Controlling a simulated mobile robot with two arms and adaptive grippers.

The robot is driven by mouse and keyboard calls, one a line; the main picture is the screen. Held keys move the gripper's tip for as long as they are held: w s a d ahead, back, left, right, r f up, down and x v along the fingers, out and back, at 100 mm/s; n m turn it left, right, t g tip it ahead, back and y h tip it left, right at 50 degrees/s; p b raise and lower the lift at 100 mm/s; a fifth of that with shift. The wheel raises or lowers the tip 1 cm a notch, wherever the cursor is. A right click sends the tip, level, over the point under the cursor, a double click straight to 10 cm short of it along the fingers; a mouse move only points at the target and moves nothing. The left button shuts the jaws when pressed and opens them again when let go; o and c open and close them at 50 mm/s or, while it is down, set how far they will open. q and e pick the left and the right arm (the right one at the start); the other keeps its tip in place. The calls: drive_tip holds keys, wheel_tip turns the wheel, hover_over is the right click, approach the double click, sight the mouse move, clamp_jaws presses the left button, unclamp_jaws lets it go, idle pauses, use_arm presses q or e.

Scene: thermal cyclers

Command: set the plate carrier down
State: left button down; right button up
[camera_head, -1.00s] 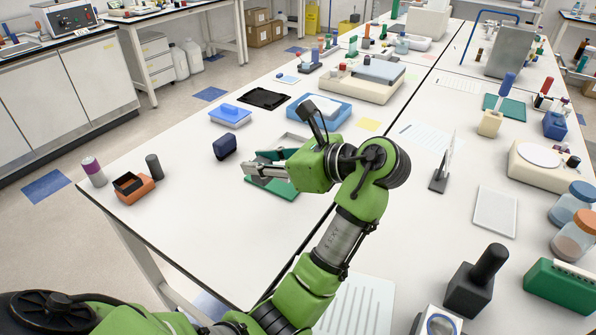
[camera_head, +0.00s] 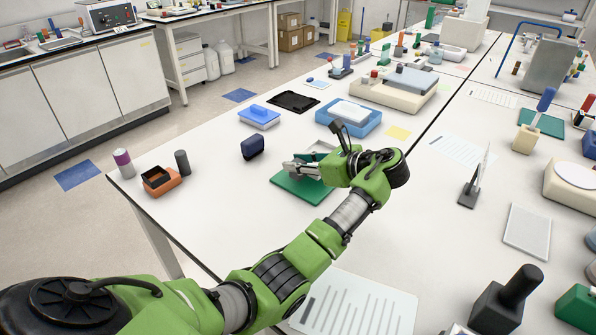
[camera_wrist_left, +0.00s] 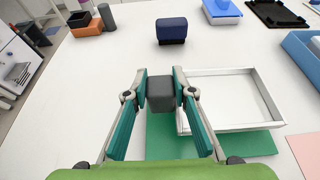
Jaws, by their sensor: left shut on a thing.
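The plate carrier is a silver rectangular frame (camera_wrist_left: 235,97) with a dark grey grip block (camera_wrist_left: 160,93) at its left side in the left wrist view. My left gripper (camera_wrist_left: 160,88) is shut on this block, its two teal-padded fingers pressing on either side. In the head view my left gripper (camera_head: 298,168) is over the green mat (camera_head: 296,190), and the carrier (camera_head: 322,147) is partly hidden by my wrist. The carrier overlaps the green mat (camera_wrist_left: 160,150) in the wrist view. I cannot tell whether it touches the mat. My right gripper is not in view.
A navy box (camera_head: 254,148) stands left of the mat. An orange holder (camera_head: 162,181) is at the left edge.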

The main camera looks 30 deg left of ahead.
use_arm(q)
drive_tip(key=shift+f, duration=1.3)
drive_tip(key=c, duration=1.7)
unclamp_jaws()
drive_tip(key=shift+f, duration=0.15)
drive_tip(key=shift+d+r, duration=0.2)
drive_tip(key=shift+d, duration=0.1)
drive_tip(key=v, duration=1.1)
drive_tip(key=shift+d+b, duration=0.25)
drive_tip(key=shift+b, duration=0.15)
drive_tip(key=shift+s, duration=0.1)
